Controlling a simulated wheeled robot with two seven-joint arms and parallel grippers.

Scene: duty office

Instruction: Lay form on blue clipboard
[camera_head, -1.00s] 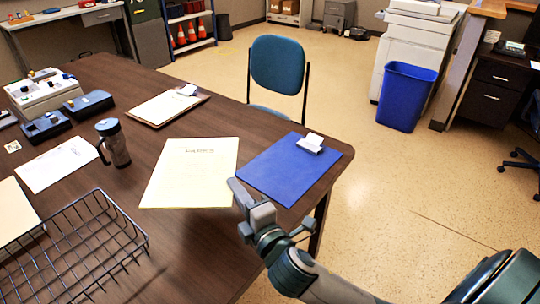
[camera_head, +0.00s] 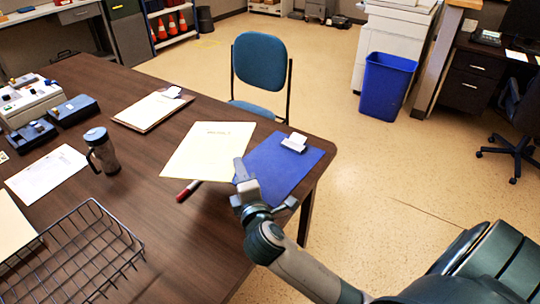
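The form (camera_head: 208,150), a pale yellow sheet with a printed heading, is at the middle of the brown table, left of the blue clipboard (camera_head: 278,168). Its right edge is close to the clipboard's left edge; I cannot tell whether they overlap. The clipboard lies at the table's right edge with its white clip (camera_head: 294,142) at the far end. My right gripper (camera_head: 241,170) is at the form's near right corner and appears shut on it, with the fingertips partly hiding the corner. The form seems raised slightly. My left gripper is not in view.
A red marker (camera_head: 187,190) lies just in front of the form. A wire basket (camera_head: 80,250), grey mug (camera_head: 102,151), white paper (camera_head: 47,172) and another clipboard (camera_head: 150,110) occupy the left side. A blue chair (camera_head: 260,62) stands behind the table.

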